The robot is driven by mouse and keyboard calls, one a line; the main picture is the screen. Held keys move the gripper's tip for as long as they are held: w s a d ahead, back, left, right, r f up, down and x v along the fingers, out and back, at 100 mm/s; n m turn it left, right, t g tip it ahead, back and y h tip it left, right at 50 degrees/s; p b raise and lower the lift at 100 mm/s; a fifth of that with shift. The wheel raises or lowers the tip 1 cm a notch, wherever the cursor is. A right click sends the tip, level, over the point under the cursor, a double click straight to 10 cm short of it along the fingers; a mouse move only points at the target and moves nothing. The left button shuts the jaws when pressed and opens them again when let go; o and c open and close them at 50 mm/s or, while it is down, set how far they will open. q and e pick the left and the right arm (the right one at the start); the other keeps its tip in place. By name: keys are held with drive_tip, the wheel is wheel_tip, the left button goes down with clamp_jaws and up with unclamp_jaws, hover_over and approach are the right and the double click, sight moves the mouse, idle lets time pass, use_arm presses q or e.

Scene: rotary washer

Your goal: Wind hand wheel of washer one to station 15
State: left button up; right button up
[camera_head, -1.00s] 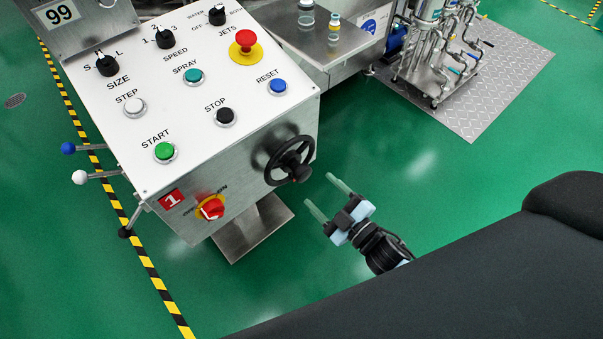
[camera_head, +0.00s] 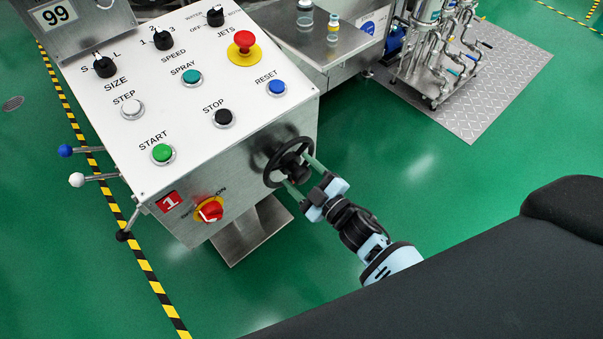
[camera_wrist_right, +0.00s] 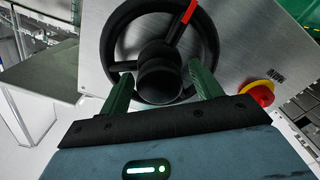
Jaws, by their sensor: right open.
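The black hand wheel (camera_head: 270,172) is on the side face of the washer's control box, which carries a red label "1" (camera_head: 170,202). In the right wrist view the wheel (camera_wrist_right: 110,45) shows its round hub (camera_wrist_right: 160,80) and a red mark on one spoke, toward the top right. My right gripper (camera_head: 298,176) is open at the wheel, with its two green fingers on either side of the hub. The wrist view shows the fingers (camera_wrist_right: 162,88) apart, with the hub between them; I cannot tell whether they touch it. A display (camera_head: 55,14) reads 99. My left gripper is not in view.
The sloped panel (camera_head: 180,115) holds several buttons and knobs, with a red emergency button (camera_head: 244,40). A red rotary switch (camera_head: 209,209) is on the wheel's side of the box.

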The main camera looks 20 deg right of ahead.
drive_tip(key=shift+c, duration=1.1)
drive_tip(key=c, duration=1.1)
drive_tip(key=shift+c, duration=0.2)
drive_tip(key=shift+m, duration=0.4)
